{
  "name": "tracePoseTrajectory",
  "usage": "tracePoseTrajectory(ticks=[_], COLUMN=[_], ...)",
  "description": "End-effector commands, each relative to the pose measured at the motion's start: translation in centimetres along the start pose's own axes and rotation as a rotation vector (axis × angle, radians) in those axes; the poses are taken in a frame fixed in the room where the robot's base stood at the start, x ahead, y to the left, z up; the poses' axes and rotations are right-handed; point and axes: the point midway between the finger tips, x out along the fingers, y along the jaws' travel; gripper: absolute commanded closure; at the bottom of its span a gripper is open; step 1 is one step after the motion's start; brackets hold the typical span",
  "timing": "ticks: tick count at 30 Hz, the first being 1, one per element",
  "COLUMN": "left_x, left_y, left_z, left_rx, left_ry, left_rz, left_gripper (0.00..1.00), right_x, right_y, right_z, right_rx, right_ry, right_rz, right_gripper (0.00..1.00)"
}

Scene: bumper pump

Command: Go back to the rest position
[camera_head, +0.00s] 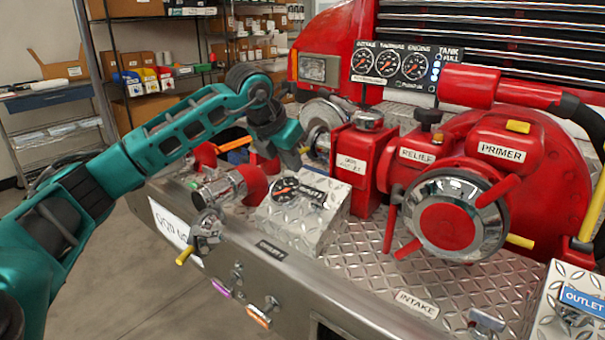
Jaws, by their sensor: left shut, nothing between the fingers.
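My left arm, teal and black, comes in from the left and reaches over the left end of the red bumper pump (548,185). My left gripper (292,164) points down, shut and empty, just above and behind the diamond-plate box (310,222) with a small gauge on it. I cannot tell whether the fingertips touch anything there. The right gripper is not in view.
The metal bumper (275,262) carries a chrome outlet (220,188), a valve with a yellow handle (205,232), and purple and orange levers. A large chrome intake (450,218) with red handles stands right of centre. Shelves (165,50) stand behind; the floor at lower left is clear.

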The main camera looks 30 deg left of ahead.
Motion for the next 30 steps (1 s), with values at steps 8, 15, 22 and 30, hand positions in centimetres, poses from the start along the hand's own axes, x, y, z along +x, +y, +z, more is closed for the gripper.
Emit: tracePoseTrajectory(ticks=[8,15,22,30], left_x=[-4.3,-4.9,-2.9,0.9], left_y=[0.0,0.0,-3.6,-20.4], left_z=[0.1,0.1,-0.5,-4.7], left_rx=[0.0,0.0,0.024,-0.096], left_ry=[-0.002,-0.001,0.007,0.011], left_rz=[0.0,0.0,-0.133,-0.826], left_gripper=[1.0,1.0,1.0,1.0], right_x=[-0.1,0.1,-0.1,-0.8], right_y=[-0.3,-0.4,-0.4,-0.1], right_z=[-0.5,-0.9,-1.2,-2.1], right_rx=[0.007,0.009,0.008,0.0], right_ry=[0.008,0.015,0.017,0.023], right_rz=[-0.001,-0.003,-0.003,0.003], right_gripper=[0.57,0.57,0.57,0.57])
